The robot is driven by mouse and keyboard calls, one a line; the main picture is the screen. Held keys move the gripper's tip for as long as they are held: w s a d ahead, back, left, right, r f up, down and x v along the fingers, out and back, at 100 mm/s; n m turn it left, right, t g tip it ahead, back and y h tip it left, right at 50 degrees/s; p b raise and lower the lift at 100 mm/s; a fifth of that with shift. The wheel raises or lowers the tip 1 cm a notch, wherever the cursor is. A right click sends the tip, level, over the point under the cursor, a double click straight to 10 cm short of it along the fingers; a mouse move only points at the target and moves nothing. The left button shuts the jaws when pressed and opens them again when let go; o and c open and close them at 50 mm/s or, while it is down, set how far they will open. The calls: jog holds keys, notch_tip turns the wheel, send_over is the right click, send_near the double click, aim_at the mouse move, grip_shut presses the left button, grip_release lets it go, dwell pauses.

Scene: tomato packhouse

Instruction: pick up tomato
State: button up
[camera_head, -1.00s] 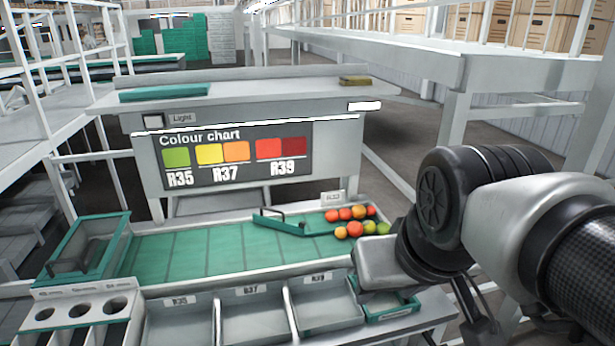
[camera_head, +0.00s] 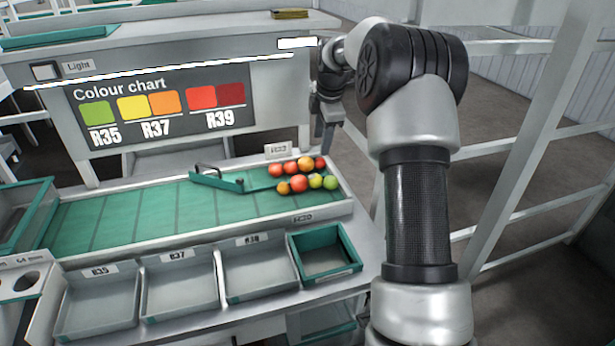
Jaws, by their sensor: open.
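A cluster of several tomatoes (camera_head: 299,183), red, orange and green, rests at the right end of the green sorting belt (camera_head: 120,224). A green diverter bar (camera_head: 217,181) lies to their left. My gripper (camera_head: 326,146) hangs from the arm above and slightly right of the cluster, near the right edge of the chart board. It is open and empty, apart from the tomatoes.
Grey bins labelled R35 (camera_head: 97,312), R37 (camera_head: 180,294) and R39 (camera_head: 258,277) line the front, with a green crate (camera_head: 325,279) at their right. The colour chart board (camera_head: 272,98) stands behind the belt. White railing posts (camera_head: 543,150) stand at right.

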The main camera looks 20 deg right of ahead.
send_over(316, 177)
jog(key=s, duration=0.1)
notch_tip(316, 177, down, 12)
jog(key=shift+s+f+p, duration=0.1)
jog(key=shift+p, duration=0.2)
jog(key=shift+p+x, duration=0.3)
jog(key=shift+x, duration=2.4)
jog(key=shift+s, duration=0.15)
jog(key=c, duration=0.4)
